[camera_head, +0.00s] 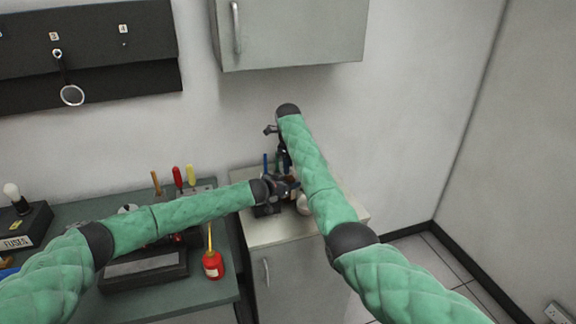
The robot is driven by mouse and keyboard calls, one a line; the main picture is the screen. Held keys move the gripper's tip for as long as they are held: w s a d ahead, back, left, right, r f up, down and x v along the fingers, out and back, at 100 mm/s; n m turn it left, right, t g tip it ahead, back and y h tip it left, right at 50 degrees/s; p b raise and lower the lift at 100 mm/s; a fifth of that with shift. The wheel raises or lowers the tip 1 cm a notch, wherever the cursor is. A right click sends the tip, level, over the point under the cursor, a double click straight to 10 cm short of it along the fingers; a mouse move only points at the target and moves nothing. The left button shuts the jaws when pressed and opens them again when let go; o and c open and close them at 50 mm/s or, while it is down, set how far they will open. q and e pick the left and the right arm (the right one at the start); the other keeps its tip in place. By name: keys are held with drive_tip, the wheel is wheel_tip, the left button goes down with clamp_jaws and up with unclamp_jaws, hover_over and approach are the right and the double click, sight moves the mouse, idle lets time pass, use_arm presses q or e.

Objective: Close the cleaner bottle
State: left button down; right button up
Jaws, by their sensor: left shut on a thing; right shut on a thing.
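My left gripper (288,188) reaches in from the left above the pale cabinet top and is shut on what looks like the cleaner bottle. Only a small pale and orange bit of the bottle (293,173) shows between the grippers and my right arm. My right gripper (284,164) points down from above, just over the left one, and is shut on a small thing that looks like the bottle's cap. The cap is hidden by the gripper and arm, so I cannot tell whether it touches the bottle.
A white rounded object (303,204) stands on the cabinet top (262,234) beside a dark holder (267,209). A wall cabinet (290,35) hangs above.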

drive_tip(key=m, duration=0.5)
drive_tip(key=shift+w+r, duration=0.1)
drive_tip(key=m, duration=0.6)
drive_tip(key=shift+d, duration=0.15)
drive_tip(key=o, duration=0.9)
drive_tip(key=shift+o, duration=0.2)
drive_tip(key=shift+r, duration=2.15)
drive_tip(key=shift+c, duration=0.4)
